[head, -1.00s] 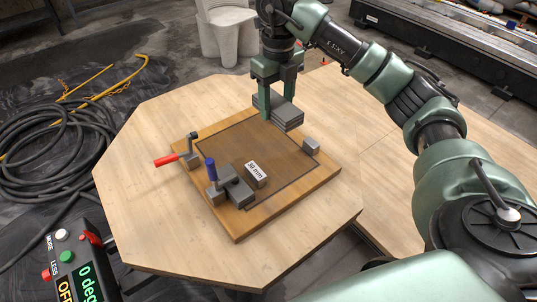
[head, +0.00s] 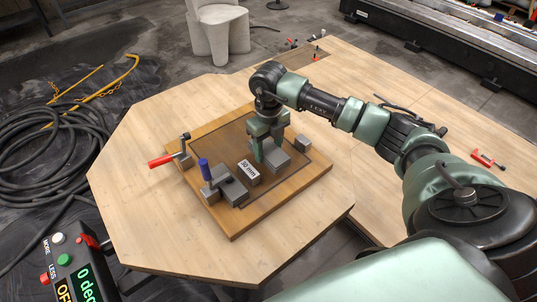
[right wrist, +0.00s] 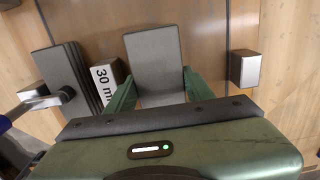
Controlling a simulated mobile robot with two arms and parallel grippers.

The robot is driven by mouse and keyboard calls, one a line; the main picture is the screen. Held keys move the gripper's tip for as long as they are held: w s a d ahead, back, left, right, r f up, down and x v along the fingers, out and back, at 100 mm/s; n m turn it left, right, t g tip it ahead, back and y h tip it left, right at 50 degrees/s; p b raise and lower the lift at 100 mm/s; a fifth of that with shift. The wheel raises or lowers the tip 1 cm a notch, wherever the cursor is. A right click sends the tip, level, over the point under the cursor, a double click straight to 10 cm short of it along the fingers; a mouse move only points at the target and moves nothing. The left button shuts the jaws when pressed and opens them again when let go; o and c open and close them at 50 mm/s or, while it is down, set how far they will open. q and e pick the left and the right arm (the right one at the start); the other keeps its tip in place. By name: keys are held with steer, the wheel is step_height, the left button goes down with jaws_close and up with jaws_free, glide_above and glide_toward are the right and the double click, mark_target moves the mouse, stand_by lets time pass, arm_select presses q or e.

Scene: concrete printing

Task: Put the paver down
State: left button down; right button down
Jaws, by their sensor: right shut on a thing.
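The grey paver (head: 279,161) is low over the brown wooden board (head: 232,226), near its middle, just right of the 30 mm block (head: 248,171). My right gripper (head: 267,148) points down and is shut on the paver. In the right wrist view the paver (right wrist: 155,58) is a flat grey slab between the two green fingers. I cannot tell whether its underside touches the board. My left gripper is not in view.
A grey stack (head: 230,188) under a blue-handled clamp (head: 205,170) sits at the board's front left. A red-handled clamp (head: 163,160) is on the left edge. A small grey block (head: 302,143) stands at the right.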

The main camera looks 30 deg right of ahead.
mark_target(269, 156)
step_height(269, 156, down, 2)
steer(key=shift+f, duration=0.5)
steer(key=c, duration=0.6)
jaws_free()
steer(key=shift+f, duration=0.1)
steer(key=shift+r, duration=0.55)
step_height(269, 156, up, 11)
steer(key=shift+r+b, duration=0.1)
steer(key=shift+b, duration=0.45)
